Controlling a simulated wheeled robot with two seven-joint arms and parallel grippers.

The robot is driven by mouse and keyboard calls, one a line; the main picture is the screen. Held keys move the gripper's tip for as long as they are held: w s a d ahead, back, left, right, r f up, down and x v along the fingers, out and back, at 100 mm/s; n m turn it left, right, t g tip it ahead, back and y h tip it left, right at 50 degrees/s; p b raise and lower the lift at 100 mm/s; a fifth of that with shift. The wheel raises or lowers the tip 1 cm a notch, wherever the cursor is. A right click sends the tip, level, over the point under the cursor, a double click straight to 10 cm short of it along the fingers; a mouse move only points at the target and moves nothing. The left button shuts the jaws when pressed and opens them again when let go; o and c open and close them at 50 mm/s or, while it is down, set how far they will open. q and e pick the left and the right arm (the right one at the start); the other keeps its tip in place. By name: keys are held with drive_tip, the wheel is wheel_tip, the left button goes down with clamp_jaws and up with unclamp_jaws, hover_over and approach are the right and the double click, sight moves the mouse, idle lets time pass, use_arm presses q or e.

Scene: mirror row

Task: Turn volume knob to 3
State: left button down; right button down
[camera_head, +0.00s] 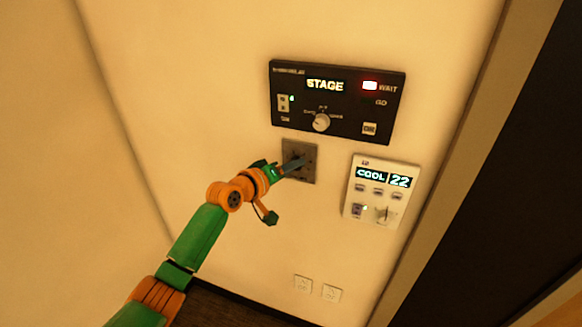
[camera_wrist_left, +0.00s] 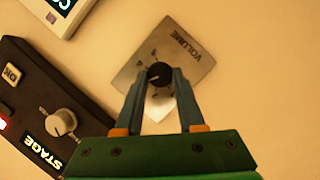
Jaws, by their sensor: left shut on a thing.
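The volume knob (camera_wrist_left: 159,74) is a small black round knob on a square grey metal plate marked VOLUME (camera_wrist_left: 185,50). In the head view the plate (camera_head: 307,174) is on the wall below the black STAGE panel, and the knob is hidden behind my gripper. My left gripper (camera_wrist_left: 159,82) is shut on the knob, one finger on each side of it. It also shows in the head view (camera_head: 291,165), reaching to the plate. Some numerals show around the knob, but its exact setting is too small to tell. My right gripper is not in view.
Above the plate is the black STAGE panel (camera_head: 350,108) with a white knob (camera_head: 321,122) and a lit WAIT lamp (camera_head: 370,86). At the lower right is a white panel (camera_head: 368,172) reading COOL 22. Two wall sockets (camera_head: 303,284) sit low down. The wall to the left is clear.

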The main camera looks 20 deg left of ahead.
use_arm(q)
drive_tip(key=c, duration=0.5)
unclamp_jaws()
drive_tip(key=shift+s, duration=0.1)
drive_tip(key=b+v, duration=0.1)
drive_tip(key=v, duration=0.6)
